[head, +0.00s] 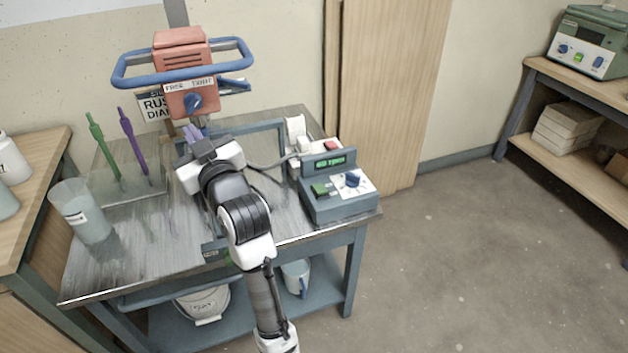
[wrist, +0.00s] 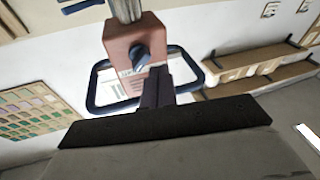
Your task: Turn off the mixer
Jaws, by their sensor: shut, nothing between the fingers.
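The mixer (head: 178,62) has an orange-red motor head with a blue loop handle and stands on a post at the back of the metal table. A blue knob (head: 193,102) sits low on the front of its head. The mixer also shows in the wrist view (wrist: 122,32), with its blue knob (wrist: 141,58) just beyond the fingers. My gripper (head: 193,132) is just below the mixer head, its purple-grey fingers pointing up toward the knob. In the wrist view my gripper (wrist: 158,78) is shut and empty. I cannot tell whether the fingertips touch the knob.
A control box (head: 338,190) with a lit green display, a green switch and a blue knob stands at the table's right. A clear beaker (head: 80,212), a green stick (head: 103,145) and a purple stick (head: 133,142) stand at left. A bucket (head: 203,303) is on the lower shelf.

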